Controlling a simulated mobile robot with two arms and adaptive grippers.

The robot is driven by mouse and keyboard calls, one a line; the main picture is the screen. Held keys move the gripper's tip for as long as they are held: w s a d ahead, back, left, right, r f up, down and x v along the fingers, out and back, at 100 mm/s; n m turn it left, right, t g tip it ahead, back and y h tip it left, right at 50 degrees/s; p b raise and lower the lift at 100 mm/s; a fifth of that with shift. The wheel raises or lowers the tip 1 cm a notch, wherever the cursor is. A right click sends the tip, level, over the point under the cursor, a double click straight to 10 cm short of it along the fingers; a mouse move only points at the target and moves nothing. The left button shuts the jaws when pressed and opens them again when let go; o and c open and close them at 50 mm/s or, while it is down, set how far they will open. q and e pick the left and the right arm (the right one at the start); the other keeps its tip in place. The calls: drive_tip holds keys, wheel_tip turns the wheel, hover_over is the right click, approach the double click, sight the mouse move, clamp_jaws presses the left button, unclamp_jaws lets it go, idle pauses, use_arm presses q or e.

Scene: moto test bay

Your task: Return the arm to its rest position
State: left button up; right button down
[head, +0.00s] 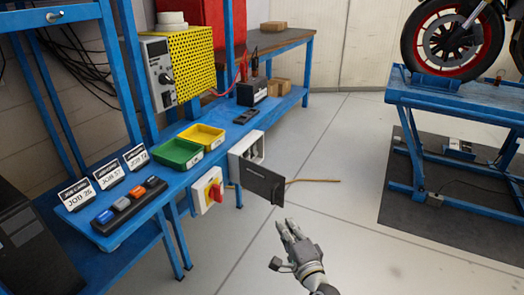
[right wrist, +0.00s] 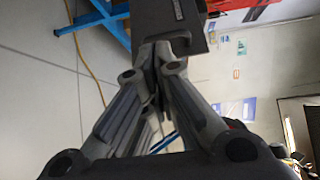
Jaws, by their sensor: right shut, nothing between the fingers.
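My right gripper (head: 287,224) is in the lower middle of the head view, above the grey floor. It is shut with nothing between its fingers. In the right wrist view the fingers of this gripper (right wrist: 160,52) come together at their tips, close to a dark panel (right wrist: 182,18). In the head view a dark open door (head: 264,184) of a white box (head: 247,149) hangs off the bench edge, a little above and left of the gripper. I cannot tell whether they touch. My left gripper is not in either view.
A blue bench (head: 150,205) on the left holds job cards, a green tray (head: 180,155) and a yellow tray (head: 204,136). A red rotary switch (head: 215,193) hangs at its front. A motorcycle lift (head: 455,100) stands right. Floor between is clear, except a thin cable (head: 315,180).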

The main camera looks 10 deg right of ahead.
drive_tip(key=s+d+f+n+g, duration=0.1)
drive_tip(key=s+f+n+g, duration=0.55)
drive_tip(key=s+f, duration=0.6)
drive_tip(key=s+d+f+n+g, duration=0.1)
drive_tip(key=s+f+n+g, duration=0.5)
drive_tip(key=s+f, duration=0.65)
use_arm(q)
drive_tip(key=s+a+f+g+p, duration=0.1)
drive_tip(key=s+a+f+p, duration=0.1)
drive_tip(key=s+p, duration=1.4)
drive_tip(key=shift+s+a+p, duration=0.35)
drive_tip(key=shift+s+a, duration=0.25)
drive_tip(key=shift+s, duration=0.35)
use_arm(e)
drive_tip(key=s+d+f+n+g+h, duration=0.1)
drive_tip(key=s+d+f+n, duration=0.1)
drive_tip(key=s, duration=0.7)
drive_tip(key=s+d+f+n+g+h, duration=0.1)
drive_tip(key=s+d+f, duration=0.2)
drive_tip(key=s, duration=0.6)
drive_tip(key=s+d+f+n+g+h, duration=0.1)
drive_tip(key=s+d+f+n+g, duration=0.1)
drive_tip(key=s+f, duration=0.3)
drive_tip(key=s+d, duration=0.1)
drive_tip(key=s, duration=0.3)
drive_tip(key=shift+s+d+n, duration=0.2)
drive_tip(key=shift+s+n, duration=0.05)
drive_tip(key=shift+n, duration=0.1)
